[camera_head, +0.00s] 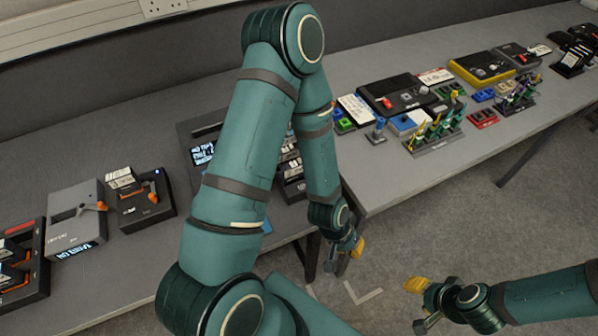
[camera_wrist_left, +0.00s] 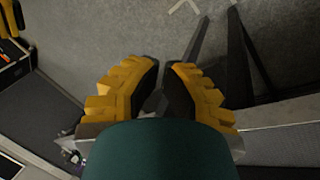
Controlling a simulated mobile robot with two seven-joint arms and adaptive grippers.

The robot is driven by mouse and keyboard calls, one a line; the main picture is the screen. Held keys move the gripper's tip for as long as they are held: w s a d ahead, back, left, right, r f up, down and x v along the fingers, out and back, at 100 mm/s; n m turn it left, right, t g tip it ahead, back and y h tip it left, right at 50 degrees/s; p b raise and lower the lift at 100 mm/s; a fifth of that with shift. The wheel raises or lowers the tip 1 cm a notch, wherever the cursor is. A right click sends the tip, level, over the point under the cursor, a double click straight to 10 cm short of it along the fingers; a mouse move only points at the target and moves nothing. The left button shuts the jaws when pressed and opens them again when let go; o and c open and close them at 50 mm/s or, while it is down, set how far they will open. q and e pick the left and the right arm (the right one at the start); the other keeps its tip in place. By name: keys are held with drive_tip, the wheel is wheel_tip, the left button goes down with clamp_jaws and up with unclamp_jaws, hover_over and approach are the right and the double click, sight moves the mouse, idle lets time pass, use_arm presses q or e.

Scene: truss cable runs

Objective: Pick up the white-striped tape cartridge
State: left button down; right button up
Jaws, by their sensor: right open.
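I cannot make out for certain which item is the white-striped tape cartridge. A small dark block with white labels (camera_head: 121,178) sits on a black drive unit (camera_head: 147,212) at left. Other dark cartridges with pale labels (camera_head: 291,168) are partly hidden behind my left arm. My left gripper (camera_head: 352,249) hangs in front of the table edge, over the floor. In the left wrist view its two yellow fingers (camera_wrist_left: 162,75) stand a little apart with nothing between them. My right gripper (camera_head: 420,304) is open and empty over the floor at lower right.
A grey unit with an orange lever (camera_head: 76,218) and a black-and-red unit (camera_head: 22,270) stand at far left. Another table (camera_head: 480,140) on the right holds several cases and coloured connector racks. My left arm covers the middle. The floor (camera_head: 400,245) in front is clear.

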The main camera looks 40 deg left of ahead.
use_arm(q)
drive_tip(key=c, duration=1.5)
unclamp_jaws()
drive_tip(key=o, duration=0.3)
drive_tip(key=shift+w+a+r+n, duration=0.15)
drive_tip(key=shift+a+r+n, duration=0.05)
drive_tip(key=shift+a+n, duration=0.1)
drive_tip(key=n+t+y+p, duration=0.2)
drive_tip(key=n+p, duration=0.8)
drive_tip(key=n, duration=1.8)
approach(297, 162)
drive_tip(key=b+x, duration=0.3)
drive_tip(key=x, duration=0.2)
drive_tip(key=shift+w+d+f+b, duration=0.1)
drive_tip(key=shift+f+b, duration=0.2)
drive_tip(key=shift+b, duration=0.1)
drive_tip(key=shift+b+x, duration=1.15)
drive_tip(key=shift+x, duration=1.95)
